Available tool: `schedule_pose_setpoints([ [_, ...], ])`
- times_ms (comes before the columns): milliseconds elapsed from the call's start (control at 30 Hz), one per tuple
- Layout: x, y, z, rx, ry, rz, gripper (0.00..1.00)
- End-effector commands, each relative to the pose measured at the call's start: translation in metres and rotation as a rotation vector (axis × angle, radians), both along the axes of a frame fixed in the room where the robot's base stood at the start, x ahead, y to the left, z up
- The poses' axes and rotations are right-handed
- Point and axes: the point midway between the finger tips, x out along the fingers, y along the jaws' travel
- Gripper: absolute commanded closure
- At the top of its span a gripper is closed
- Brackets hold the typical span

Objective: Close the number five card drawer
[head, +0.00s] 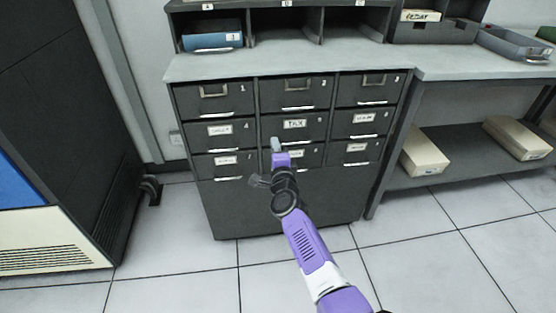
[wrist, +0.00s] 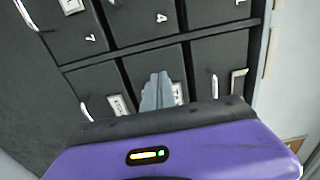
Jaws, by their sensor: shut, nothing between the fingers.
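The number five card drawer (head: 295,124) is the centre drawer of a dark grey cabinet, with a white label and a pale handle on its face. In the wrist view, the drawer front (wrist: 150,62) lies behind my fingers, which cover part of its label and hide its handle. I cannot tell whether it sticks out slightly or is flush. My gripper (head: 276,143) is shut and empty, in front of the lower left of this drawer. Its grey fingers (wrist: 158,80) are together in the wrist view. I cannot tell whether they touch the drawer.
Several other drawers surround it, such as drawer four (head: 219,129). The cabinet's grey top (head: 300,62) carries open cubbies with a blue box (head: 212,41). A shelf table (head: 490,70) stands to the right and a dark machine (head: 50,120) to the left. The tiled floor (head: 180,265) in front is clear.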

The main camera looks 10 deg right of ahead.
Motion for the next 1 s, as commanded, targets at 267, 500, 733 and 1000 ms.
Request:
schedule_pose_setpoints([
  [267,-0.042,0.002,0.004,-0.001,0.002,0.003,1.00],
  [500,-0.071,0.002,0.002,-0.002,0.000,0.002,1.00],
  [733,-0.079,0.002,0.001,-0.002,-0.001,0.002,1.00],
  [1000,-0.076,0.005,0.033,-0.149,-0.063,0.009,1.00],
])
